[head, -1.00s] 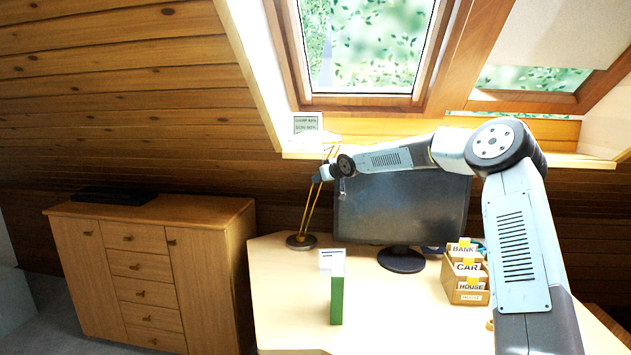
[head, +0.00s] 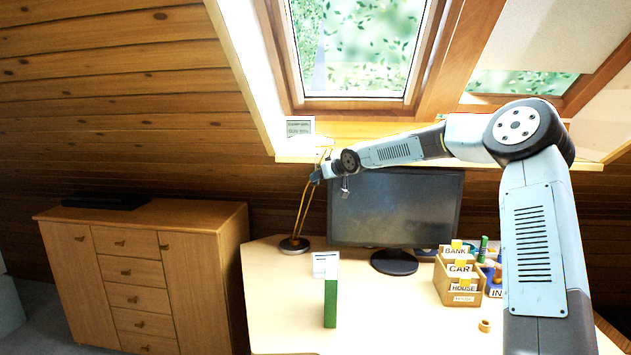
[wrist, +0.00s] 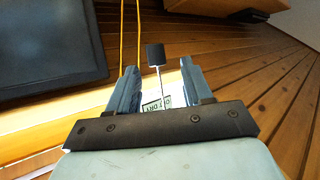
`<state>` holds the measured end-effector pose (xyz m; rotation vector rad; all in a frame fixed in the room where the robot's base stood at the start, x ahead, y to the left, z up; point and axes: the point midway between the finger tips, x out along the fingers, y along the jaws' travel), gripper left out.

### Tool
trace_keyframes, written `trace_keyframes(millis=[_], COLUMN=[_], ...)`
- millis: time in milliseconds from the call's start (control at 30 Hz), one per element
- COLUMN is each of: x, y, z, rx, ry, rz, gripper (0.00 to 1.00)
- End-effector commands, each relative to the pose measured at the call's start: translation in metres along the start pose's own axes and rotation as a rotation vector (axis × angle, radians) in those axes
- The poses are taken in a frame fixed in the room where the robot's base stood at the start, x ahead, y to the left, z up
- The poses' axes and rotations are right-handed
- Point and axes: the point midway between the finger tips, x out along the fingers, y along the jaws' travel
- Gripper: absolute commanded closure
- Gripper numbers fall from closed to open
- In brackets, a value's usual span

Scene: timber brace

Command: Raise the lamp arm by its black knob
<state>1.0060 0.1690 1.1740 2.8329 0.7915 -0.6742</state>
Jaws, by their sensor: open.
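The desk lamp has a dark round base (head: 294,244) on the desk and a thin yellow-orange arm (head: 303,207) rising from it. In the wrist view two yellow rods of the lamp arm (wrist: 122,40) stand beyond my gripper. The black knob (wrist: 154,54) on a thin pale stem shows in the wrist view, ahead of the gap between my fingers. My gripper (wrist: 158,80) is open, with one blue-grey finger on each side of the stem. In the head view my gripper (head: 318,174) is by the lamp's upper part, which it partly hides.
A monitor (head: 395,210) stands right of the lamp, close under my forearm. A green block with a white card (head: 330,300), a card box (head: 460,280) and a small ring (head: 484,326) are on the desk (head: 275,310). A dresser (head: 140,225) stands to the left.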

Motion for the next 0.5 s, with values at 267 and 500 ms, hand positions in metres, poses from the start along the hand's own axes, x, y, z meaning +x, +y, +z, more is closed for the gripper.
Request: trace_keyframes(millis=[267, 500], x=[-0.042, -0.064], y=[0.002, 0.002], z=[0.000, 0.000], rx=[0.000, 0.000], ry=[0.000, 0.000], rz=[0.002, 0.001], gripper=[0.50, 0.50])
